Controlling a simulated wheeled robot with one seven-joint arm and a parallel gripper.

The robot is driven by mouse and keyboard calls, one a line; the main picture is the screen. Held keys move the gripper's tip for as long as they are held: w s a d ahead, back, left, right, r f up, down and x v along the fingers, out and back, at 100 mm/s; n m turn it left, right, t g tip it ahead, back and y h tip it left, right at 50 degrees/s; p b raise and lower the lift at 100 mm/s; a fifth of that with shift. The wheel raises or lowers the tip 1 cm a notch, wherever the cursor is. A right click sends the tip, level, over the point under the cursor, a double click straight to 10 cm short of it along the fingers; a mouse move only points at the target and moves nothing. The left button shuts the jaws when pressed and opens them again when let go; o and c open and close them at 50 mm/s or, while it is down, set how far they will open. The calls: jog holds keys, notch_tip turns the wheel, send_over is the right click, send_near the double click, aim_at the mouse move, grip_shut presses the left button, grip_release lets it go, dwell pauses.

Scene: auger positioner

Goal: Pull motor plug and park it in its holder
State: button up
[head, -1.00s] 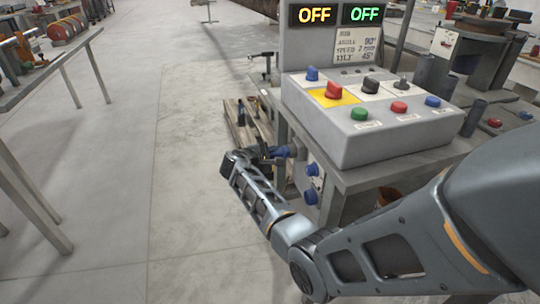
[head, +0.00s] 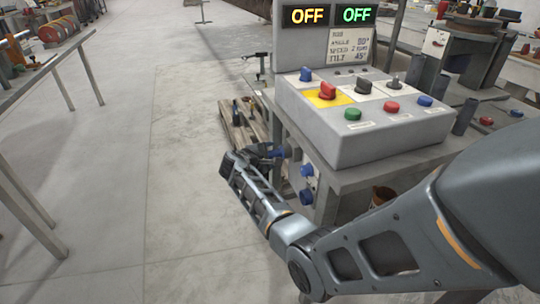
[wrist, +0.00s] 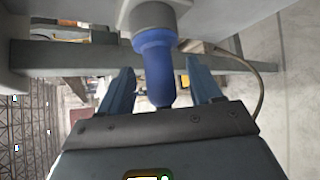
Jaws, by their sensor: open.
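A blue plug (wrist: 155,70) sits in a grey round socket (wrist: 152,15) in the wrist view, its body pointing towards my palm. It also shows small and partly hidden in the head view (head: 277,153), at the near left side of the control console. My gripper (wrist: 160,72) is open, with one finger on each side of the plug. A gap shows on both sides, wider at the right finger. In the head view my gripper (head: 262,153) is at the plug, mostly dark and small. I cannot tell which part is the holder.
The grey console (head: 365,125) carries several knobs and buttons, under displays reading OFF. Two more blue fittings (head: 306,170) are on its side panel, close to my gripper. A thin cable (wrist: 262,100) hangs at the right in the wrist view. Open floor (head: 185,150) lies to the left.

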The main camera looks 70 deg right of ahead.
jog(key=p+v, duration=0.1)
jog(key=v, duration=0.6)
jog(key=shift+a+r, duration=0.25)
jog(key=shift+a, duration=0.1)
jog(key=shift+f+p, duration=0.1)
jog(key=shift+p, duration=0.2)
jog(key=s+a+f+n+t+y+p, duration=0.15)
jog(key=s+a+t, duration=0.25)
jog(key=a, duration=0.5)
jog(key=s+a+f+t+y+p, duration=0.2)
jog(key=s+a+t+y, duration=0.15)
jog(key=a, duration=0.55)
jog(key=s+a+f+t+y+p, duration=0.15)
jog(key=s+a+t, duration=0.25)
jog(key=a, duration=0.5)
jog(key=s+a+r+m+t+y+p, duration=0.2)
jog(key=s+a+r+t+y+p, duration=0.15)
jog(key=s+a+r, duration=0.85)
jog(key=s+a+r+m+t+y, duration=0.1)
jog(key=s+r, duration=0.1)
jog(key=r, duration=0.6)
jog(key=s+a+r+m+t+y+p, duration=0.1)
jog(key=s+a+r+m+y, duration=0.1)
jog(key=r, duration=0.7)
jog(key=shift+s+r+t, duration=0.25)
jog(key=shift+s+t, duration=0.05)
jog(key=shift+s, duration=0.1)
